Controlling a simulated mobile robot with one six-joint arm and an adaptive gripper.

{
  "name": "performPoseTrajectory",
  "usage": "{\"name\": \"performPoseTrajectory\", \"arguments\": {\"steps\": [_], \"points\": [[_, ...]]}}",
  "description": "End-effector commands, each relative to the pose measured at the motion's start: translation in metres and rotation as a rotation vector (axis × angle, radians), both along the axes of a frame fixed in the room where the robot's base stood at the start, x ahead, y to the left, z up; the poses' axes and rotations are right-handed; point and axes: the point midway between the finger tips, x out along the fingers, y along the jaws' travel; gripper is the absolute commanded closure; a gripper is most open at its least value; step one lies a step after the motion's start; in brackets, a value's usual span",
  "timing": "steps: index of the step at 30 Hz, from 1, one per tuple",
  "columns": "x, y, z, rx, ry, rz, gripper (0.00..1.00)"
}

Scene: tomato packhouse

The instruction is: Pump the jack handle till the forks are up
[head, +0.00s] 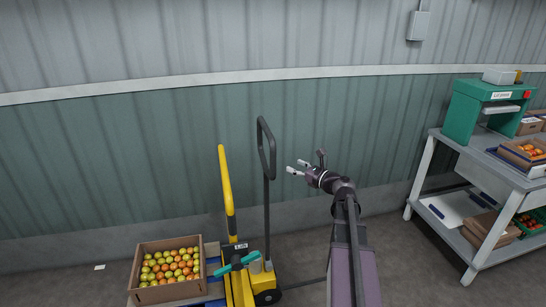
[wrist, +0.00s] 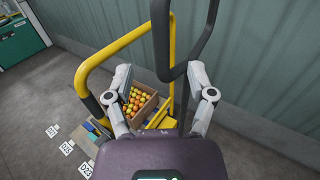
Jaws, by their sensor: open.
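The yellow pallet jack (head: 238,287) stands at the bottom middle of the head view. Its black loop handle (head: 268,172) stands upright on a dark shaft. The handle's loop (wrist: 197,52) also shows in the wrist view, large, crossing ahead of the fingers. My gripper (head: 296,167) is open and empty, to the right of the loop and apart from it in the head view. Its two fingers (wrist: 160,80) are spread wide in the wrist view. The forks are hidden under the load, so their height cannot be told.
A yellow guard bar (head: 226,185) rises left of the handle. A cardboard box (head: 165,292) of tomatoes sits on a blue pallet (head: 213,263). A corrugated wall (head: 120,180) stands close behind. A metal packing table (head: 470,165) with a green machine (head: 468,110) stands at right.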

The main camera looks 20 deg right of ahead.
Motion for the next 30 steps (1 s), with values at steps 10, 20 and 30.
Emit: {"name": "performPoseTrajectory", "arguments": {"steps": [10,20,30], "points": [[0.051,0.021,0.0,0.0,0.0,0.002,0.29],[0.09,0.039,0.0,0.0,0.0,0.001,0.29],[0.101,0.044,0.0,0.0,0.0,0.0,0.29]]}}
